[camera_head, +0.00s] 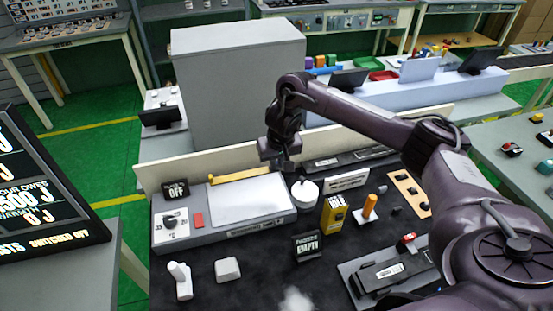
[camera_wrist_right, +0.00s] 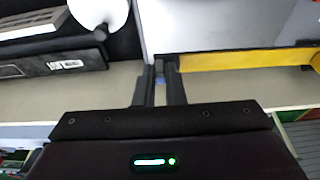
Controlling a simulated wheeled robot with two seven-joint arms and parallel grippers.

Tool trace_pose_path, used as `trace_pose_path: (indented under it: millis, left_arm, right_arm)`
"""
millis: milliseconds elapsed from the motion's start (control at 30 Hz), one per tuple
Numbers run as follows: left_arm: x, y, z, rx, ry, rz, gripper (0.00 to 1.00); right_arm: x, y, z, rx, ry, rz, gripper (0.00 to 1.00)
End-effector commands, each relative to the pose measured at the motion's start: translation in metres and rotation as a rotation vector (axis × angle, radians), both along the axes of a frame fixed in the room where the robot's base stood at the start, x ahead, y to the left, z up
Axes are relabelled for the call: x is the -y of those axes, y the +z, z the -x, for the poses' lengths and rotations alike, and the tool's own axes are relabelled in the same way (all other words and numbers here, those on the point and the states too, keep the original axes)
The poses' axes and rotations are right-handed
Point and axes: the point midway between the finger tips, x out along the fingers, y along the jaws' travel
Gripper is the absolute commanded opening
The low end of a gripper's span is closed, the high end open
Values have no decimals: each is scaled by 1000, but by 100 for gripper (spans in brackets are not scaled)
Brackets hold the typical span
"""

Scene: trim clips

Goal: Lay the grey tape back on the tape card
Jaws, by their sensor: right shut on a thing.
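My right gripper (camera_head: 283,164) is over the back right corner of the grey machine, close to the right end of its yellow bar. In the right wrist view my right gripper (camera_wrist_right: 160,78) has its fingers close together, with a small blue-grey sliver between them. I cannot tell for sure that this is the grey tape, as the fingers hide most of it. I cannot pick out the tape card with certainty. My left gripper is not in view.
The grey machine (camera_head: 190,235) has a white plate (camera_head: 250,202) and a yellow bar (camera_head: 240,175). Right of it stand a white round pot (camera_head: 305,195), a yellow box (camera_head: 333,216) and an orange panel with dark pieces (camera_head: 402,180). A black sign (camera_head: 307,246) stands in front.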

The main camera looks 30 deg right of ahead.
Motion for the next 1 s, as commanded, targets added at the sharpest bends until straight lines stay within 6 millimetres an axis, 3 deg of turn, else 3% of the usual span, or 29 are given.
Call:
trace_pose_path:
  millis: [267, 1000]
  left_arm:
    - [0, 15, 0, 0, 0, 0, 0]
    - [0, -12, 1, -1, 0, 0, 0]
  right_arm:
    - [0, 3, 1, -3, 0, 0, 0]
    - [0, -74, 0, -2, -1, -1, 0]
